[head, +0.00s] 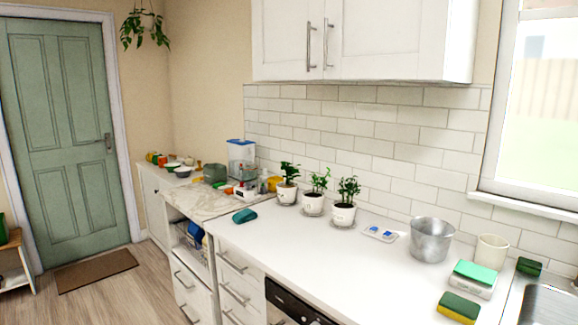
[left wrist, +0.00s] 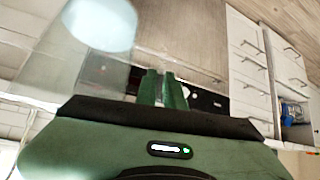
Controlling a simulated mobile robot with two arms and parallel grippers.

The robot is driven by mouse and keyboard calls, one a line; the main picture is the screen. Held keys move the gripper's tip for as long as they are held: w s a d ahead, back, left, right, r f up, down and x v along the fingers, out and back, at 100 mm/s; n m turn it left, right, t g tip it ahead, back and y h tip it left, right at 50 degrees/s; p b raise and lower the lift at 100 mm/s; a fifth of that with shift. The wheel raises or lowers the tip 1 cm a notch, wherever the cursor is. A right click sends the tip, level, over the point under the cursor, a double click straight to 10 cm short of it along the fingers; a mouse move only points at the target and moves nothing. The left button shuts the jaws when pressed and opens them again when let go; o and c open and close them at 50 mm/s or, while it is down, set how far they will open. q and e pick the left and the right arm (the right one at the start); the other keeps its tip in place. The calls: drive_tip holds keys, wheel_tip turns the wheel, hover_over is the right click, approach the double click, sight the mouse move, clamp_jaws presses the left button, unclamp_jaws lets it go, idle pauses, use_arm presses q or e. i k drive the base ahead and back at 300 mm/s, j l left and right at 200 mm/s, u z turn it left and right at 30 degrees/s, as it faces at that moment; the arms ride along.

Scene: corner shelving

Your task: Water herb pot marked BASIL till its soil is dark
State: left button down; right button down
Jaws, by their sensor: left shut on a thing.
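Three white herb pots stand in a row on saucers along the tiled wall in the head view: a left pot (head: 287,193), a middle pot (head: 313,204) and a right pot (head: 344,215). Each holds a leafy green plant. Their markings are too small to read, so I cannot tell which is BASIL; the soil colour is unclear. In the left wrist view my left gripper (left wrist: 163,90) has its green fingers closed, with a clear container (left wrist: 50,65) beside them, pale blue inside. The exact grip is hard to see. My right gripper is not in view.
On the counter (head: 290,245) are a blue-and-white packet (head: 380,233), a metal bucket (head: 431,240), a cream cup (head: 491,250), sponges (head: 459,307) and a teal cloth (head: 244,215). A sink (head: 545,305) is at the right. The counter before the pots is clear.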

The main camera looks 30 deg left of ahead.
sight(287, 190)
drive_tip(key=i+j+z, duration=0.15)
drive_tip(key=j, duration=0.75)
drive_tip(key=i+j+z, duration=0.15)
drive_tip(key=j, duration=0.75)
drive_tip(key=i+j+z, duration=0.15)
drive_tip(key=j, duration=0.75)
drive_tip(key=i+j+z, duration=0.15)
drive_tip(key=j, duration=0.8)
